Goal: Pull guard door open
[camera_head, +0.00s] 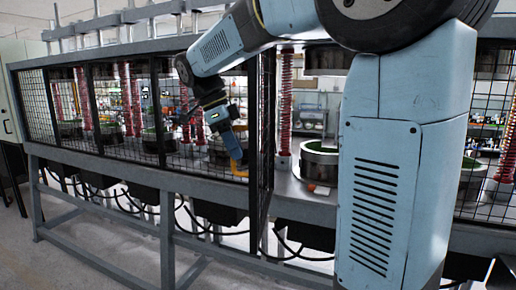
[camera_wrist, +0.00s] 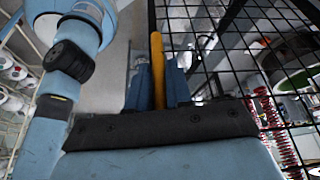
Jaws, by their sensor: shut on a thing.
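The guard door (camera_head: 262,130) is a black-framed mesh panel. It stands swung out from the press front, seen nearly edge-on, with its near edge toward me. Its yellow handle (camera_head: 238,172) shows beside the near edge. My gripper (camera_head: 234,158) is shut on this handle. In the wrist view the yellow handle (camera_wrist: 157,65) stands upright between the two blue fingers of my gripper (camera_wrist: 159,85). The door's mesh (camera_wrist: 235,45) fills the upper right there. My arm hides part of the press front in the head view.
Right of the door the front is open, showing a metal bowl (camera_head: 320,160), a red spring column (camera_head: 285,100) and a small orange ball (camera_head: 311,187) on the bench. Other mesh panels (camera_head: 110,105) line the left. Floor (camera_head: 120,235) is clear before the frame.

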